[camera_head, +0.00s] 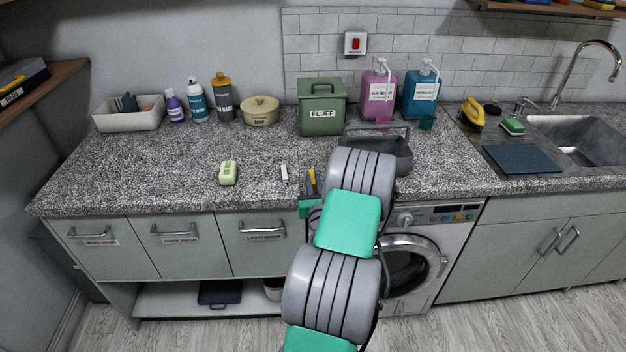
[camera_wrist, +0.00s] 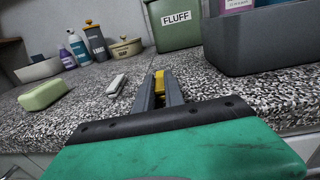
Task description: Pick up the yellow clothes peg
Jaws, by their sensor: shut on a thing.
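The yellow clothes peg (camera_wrist: 159,83) is between the fingertips of my gripper (camera_wrist: 160,88) in the wrist view. The jaws are shut on it, and the fingers hide most of its sides. In the head view a small yellow part of the peg (camera_head: 312,178) shows near the counter's front edge, beside my arm. My gripper (camera_head: 311,186) is low there, close over the speckled counter. I cannot tell whether the peg touches the counter.
A white peg-like piece (camera_head: 284,172) and a green soap bar (camera_head: 228,173) lie to the left on the counter (camera_head: 180,160). A grey bin (camera_head: 392,160) stands close on the right. The green FLUFF box (camera_head: 321,108) is behind. The sink (camera_head: 590,140) is far right.

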